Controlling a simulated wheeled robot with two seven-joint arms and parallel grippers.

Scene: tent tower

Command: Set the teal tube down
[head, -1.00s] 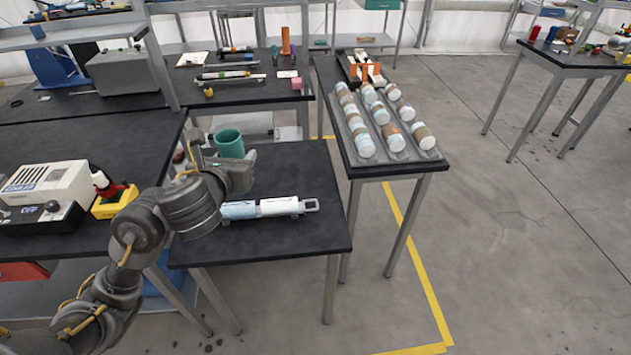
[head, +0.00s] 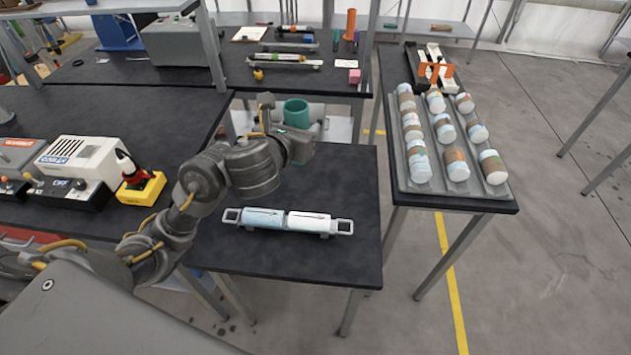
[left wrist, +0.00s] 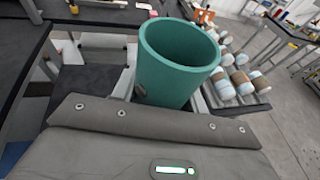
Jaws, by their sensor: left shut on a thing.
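The teal tube (head: 297,114) is a hollow, open-topped cylinder. It is upright in my left gripper (head: 295,135), which is shut on it above the back part of the near black table (head: 340,215). The left wrist view shows the tube (left wrist: 178,65) large and close, with a gripper finger (left wrist: 140,90) against its side. Its lower end is hidden, so I cannot tell whether it touches the table. My right gripper is not in view.
A grey cradle with a blue and white cylinder (head: 290,220) lies on the near table. A tray (head: 455,190) of several striped jars stands on the right table. A yellow-based device (head: 140,190) stands left of my arm. The near table's right side is clear.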

